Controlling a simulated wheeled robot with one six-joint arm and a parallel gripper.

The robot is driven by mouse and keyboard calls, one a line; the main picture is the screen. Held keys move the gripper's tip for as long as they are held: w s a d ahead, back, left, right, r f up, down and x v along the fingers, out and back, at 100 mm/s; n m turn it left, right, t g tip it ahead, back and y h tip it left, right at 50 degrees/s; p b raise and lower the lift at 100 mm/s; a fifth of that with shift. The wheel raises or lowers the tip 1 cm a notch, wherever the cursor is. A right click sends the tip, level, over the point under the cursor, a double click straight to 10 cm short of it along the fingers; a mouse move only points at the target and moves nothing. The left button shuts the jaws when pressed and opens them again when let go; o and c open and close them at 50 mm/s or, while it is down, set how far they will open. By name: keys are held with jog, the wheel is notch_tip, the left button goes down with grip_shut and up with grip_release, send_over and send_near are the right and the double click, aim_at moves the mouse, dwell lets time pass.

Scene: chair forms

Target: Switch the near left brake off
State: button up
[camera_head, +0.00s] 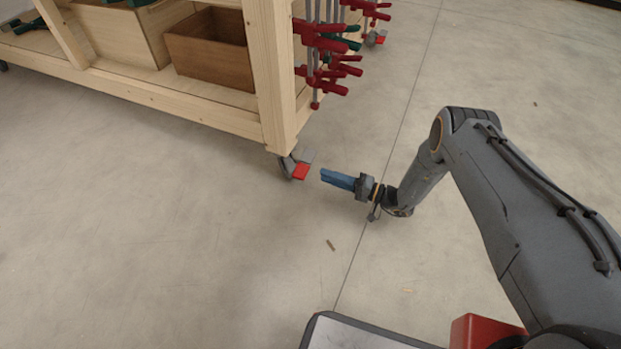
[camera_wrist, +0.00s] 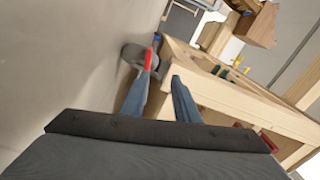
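A caster (camera_head: 287,165) stands under the near corner leg of a wooden workbench. It carries a red pedal (camera_head: 300,172) and a grey pedal (camera_head: 306,156), side by side and facing my gripper. My gripper (camera_head: 322,175) has blue fingers and is low, just right of the red pedal, with a small gap to it. In the wrist view, the fingers (camera_wrist: 160,76) are apart with nothing between them. The red pedal (camera_wrist: 148,60) shows there just beyond the left fingertip, with the grey caster wheel (camera_wrist: 133,54) behind it. Whether that fingertip touches the pedal is unclear in this view.
The wooden bench (camera_head: 180,98) has a low shelf with boxes (camera_head: 208,52). Red clamps (camera_head: 325,60) hang on its right side. Another caster with a red pedal (camera_head: 378,39) stands farther back. The concrete floor (camera_head: 180,240) in front is mostly clear.

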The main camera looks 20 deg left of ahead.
aim_at(305, 164)
jog(key=f, duration=0.1)
jog(key=f+b, duration=0.1)
jog(key=f, duration=0.1)
jog(key=shift+w+a+f, duration=0.1)
jog(key=shift+a, duration=0.25)
jog(key=a+b, duration=0.2)
jog(key=a, duration=0.3)
jog(key=shift+w+a, duration=0.15)
jog(key=shift+a, duration=0.15)
jog(key=shift+a+r+b, duration=0.25)
jog(key=shift+a+b, duration=0.2)
jog(key=shift+a, duration=0.15)
jog(key=shift+c, duration=0.4)
grip_shut()
